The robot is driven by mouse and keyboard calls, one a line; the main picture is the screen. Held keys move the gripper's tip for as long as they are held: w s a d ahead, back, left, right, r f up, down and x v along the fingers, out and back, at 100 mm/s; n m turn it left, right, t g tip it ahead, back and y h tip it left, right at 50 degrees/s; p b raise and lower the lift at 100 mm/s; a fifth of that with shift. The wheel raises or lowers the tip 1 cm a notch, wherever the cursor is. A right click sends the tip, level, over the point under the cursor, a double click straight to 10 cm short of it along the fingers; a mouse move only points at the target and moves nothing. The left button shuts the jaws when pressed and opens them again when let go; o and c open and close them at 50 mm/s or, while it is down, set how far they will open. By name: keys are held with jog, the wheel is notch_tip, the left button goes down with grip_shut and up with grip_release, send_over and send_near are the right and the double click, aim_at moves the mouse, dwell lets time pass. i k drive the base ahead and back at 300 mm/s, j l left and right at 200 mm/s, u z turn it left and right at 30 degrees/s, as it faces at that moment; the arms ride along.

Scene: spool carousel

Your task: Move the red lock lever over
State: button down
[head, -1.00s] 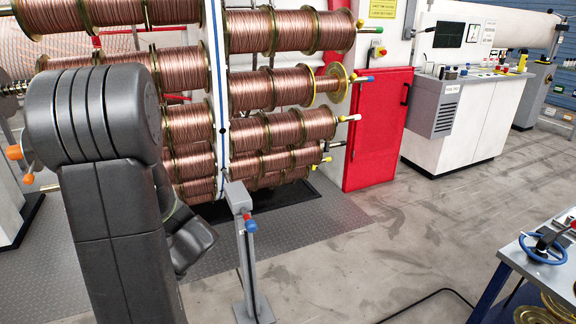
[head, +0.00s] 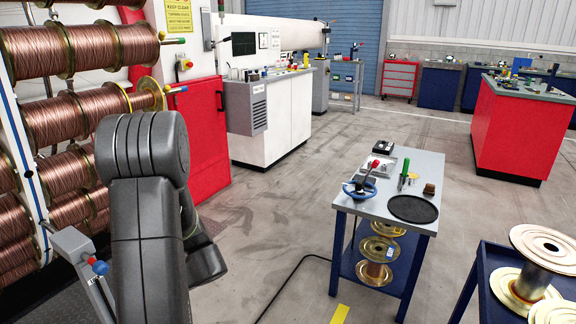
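The spool carousel (head: 33,190) stands at the left, cut off by the picture's edge, with copper-wound spools stacked along its upright frame. A rod end with a small coloured tip (head: 177,90) sticks out beside the yellow-rimmed spool. Another coloured rod end (head: 174,41) shows above it. A grey post at the lower left carries a small red and blue handle (head: 98,267). I cannot tell which red part is the lock lever. My dark arm stands in front of the carousel's right side and hides part of it. My gripper is not in view.
A grey-topped table (head: 375,212) holds a blue wheel and tools, with spools on its lower shelf. A blue cart (head: 474,285) with spools stands at the lower right. A black cable lies on the floor. The grey floor (head: 270,205) between carousel and table is mostly clear.

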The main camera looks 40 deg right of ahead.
aim_at(376, 162)
jog(key=i+l+z, duration=0.1)
jog(key=l+z, duration=0.35)
jog(key=i+l+z, duration=0.15)
jog(key=z, duration=0.35)
jog(key=i+l+z, duration=0.2)
jog(key=z, duration=0.25)
jog(key=i+l+z, duration=0.2)
jog(key=z, duration=0.25)
jog(key=i+z, duration=0.4)
jog(key=i, duration=1.25)
